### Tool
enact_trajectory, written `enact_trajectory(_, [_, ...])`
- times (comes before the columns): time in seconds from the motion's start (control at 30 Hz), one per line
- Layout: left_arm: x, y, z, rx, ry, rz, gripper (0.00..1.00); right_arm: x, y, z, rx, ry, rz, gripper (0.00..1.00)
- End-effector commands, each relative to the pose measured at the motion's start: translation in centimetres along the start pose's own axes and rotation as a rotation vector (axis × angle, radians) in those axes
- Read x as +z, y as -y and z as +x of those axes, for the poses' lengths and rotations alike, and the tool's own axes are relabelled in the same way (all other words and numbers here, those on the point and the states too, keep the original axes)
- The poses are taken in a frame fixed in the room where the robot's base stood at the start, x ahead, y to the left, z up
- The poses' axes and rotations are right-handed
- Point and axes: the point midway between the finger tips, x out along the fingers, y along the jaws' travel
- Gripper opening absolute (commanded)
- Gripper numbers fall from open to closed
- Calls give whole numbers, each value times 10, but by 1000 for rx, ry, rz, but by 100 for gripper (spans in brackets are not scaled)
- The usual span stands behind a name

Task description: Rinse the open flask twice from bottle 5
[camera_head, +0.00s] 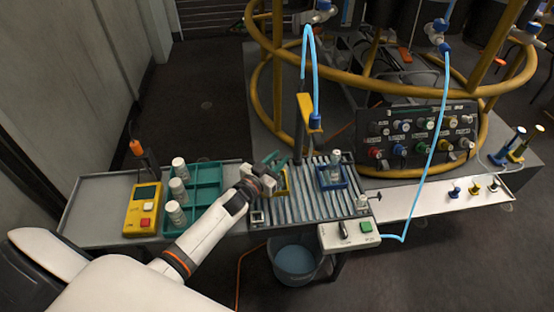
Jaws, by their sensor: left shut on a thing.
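My left gripper (272,164) is over the left part of the slatted rack (305,206), at a yellow holder (283,182). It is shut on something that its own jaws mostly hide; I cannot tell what. A clear vessel (335,168) stands upright in a blue holder (332,183) on the rack's right part. Three white-capped bottles (179,170) stand in the left column of a teal crate (207,172), left of my gripper. Their numbers are too small to read, so I cannot pick out bottle 5. My right gripper is not in view.
A yellow meter (142,208) stands left of the crate on a grey tray (95,205). A yellow-headed post (304,110) with a blue hose rises behind the rack. A bucket (296,262) is below. A control box (350,233) is at the rack's front right.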

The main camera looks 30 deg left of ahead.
Motion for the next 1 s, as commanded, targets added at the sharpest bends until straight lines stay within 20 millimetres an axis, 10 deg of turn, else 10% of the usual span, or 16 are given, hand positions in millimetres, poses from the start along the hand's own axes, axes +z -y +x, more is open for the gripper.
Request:
enact_trajectory(0.53, [-6,0,0,-1,1,1,0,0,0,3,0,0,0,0])
enact_trajectory(0.57, [-6,0,0,0,1,1,28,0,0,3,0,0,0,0])
enact_trajectory(0.7, [-6,0,0,0,1,0,50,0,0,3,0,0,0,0])
enact_trajectory(1.0, [-6,0,0,0,0,0,66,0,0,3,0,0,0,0])
